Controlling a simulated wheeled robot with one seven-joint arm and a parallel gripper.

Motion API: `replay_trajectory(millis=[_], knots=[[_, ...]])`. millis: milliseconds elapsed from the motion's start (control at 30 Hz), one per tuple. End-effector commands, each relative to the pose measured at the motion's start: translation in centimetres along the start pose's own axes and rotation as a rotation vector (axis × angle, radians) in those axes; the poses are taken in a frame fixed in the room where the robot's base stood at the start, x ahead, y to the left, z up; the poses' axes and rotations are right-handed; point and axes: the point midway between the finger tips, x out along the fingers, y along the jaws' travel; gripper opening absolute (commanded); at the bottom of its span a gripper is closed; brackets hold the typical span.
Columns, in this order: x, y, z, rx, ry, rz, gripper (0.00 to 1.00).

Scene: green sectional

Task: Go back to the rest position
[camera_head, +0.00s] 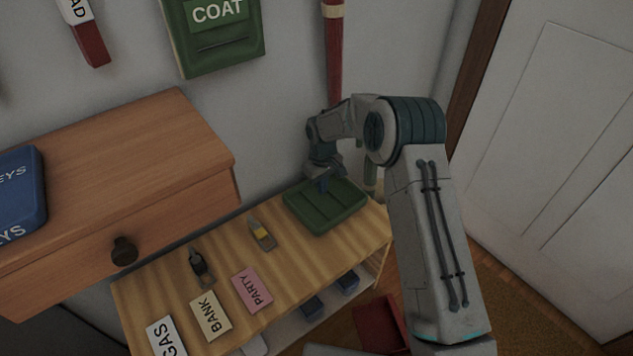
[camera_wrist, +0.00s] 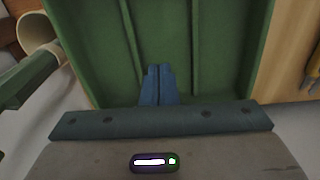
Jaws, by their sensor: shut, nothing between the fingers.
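My gripper (camera_head: 325,183) is at the end of my bent arm, over the green tray (camera_head: 308,222) on the wooden bench top. In the wrist view the gripper's blue fingers (camera_wrist: 158,85) are together with nothing between them. The green tray (camera_wrist: 103,50) fills most of the wrist view behind the fingers. I cannot tell whether the fingertips touch the tray.
A wooden drawer unit (camera_head: 120,170) juts out at left. A red pole (camera_head: 333,60) stands behind my arm. A white door (camera_head: 560,150) is at right.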

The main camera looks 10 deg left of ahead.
Motion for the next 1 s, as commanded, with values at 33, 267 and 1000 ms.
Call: replay_trajectory(millis=[33,267,1000], knots=[[-2.3,0.0,-0.4,-0.001,0.011,0.004,0.00],[-6.9,0.0,-0.3,0.000,0.009,0.003,0.00],[-20.8,1.9,5.2,0.109,0.033,0.045,0.00]])
